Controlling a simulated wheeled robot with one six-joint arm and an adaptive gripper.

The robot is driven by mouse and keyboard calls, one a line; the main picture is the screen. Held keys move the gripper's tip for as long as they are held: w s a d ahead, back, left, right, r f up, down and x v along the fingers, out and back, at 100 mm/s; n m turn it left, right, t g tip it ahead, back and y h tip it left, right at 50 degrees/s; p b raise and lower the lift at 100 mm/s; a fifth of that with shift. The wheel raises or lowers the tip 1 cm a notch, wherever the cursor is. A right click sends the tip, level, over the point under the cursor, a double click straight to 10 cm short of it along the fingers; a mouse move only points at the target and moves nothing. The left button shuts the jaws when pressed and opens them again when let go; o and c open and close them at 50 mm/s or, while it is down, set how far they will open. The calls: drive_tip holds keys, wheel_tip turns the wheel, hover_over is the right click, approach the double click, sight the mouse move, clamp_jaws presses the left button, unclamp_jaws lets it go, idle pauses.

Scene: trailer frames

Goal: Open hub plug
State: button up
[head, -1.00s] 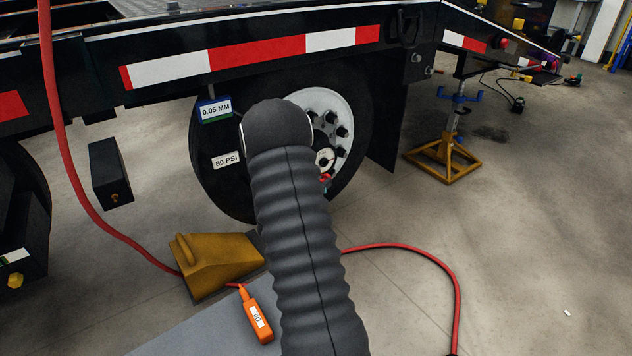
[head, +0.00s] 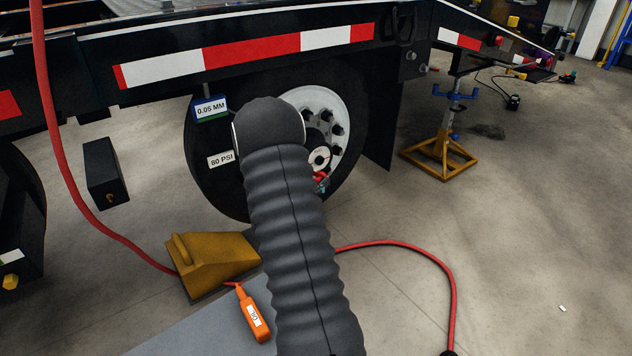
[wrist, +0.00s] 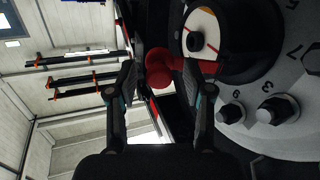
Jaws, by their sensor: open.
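The wheel hub (wrist: 250,60) fills the right side of the wrist view, with its pale numbered face, dark nuts and a round cap window (wrist: 203,35) with a dark centre. A rounded red plug (wrist: 160,70) sticks out from the cap's side. My gripper (wrist: 165,82) is open, with one finger on each side of the plug in the picture. I cannot tell whether either finger touches it. In the head view, the hub (head: 320,158) is partly covered by my arm. A bit of red shows below the cap, and my gripper is mostly hidden.
A yellow wheel chock (head: 215,262) and an orange tool (head: 254,315) lie in front of the tyre. A red hose (head: 420,252) runs over the floor. A yellow jack stand (head: 440,155) stands to the right. The trailer rail (head: 250,52) passes above the wheel.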

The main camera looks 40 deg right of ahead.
drive_tip(key=v, duration=1.1)
drive_tip(key=shift+a, duration=0.35)
drive_tip(key=shift+f, duration=0.1)
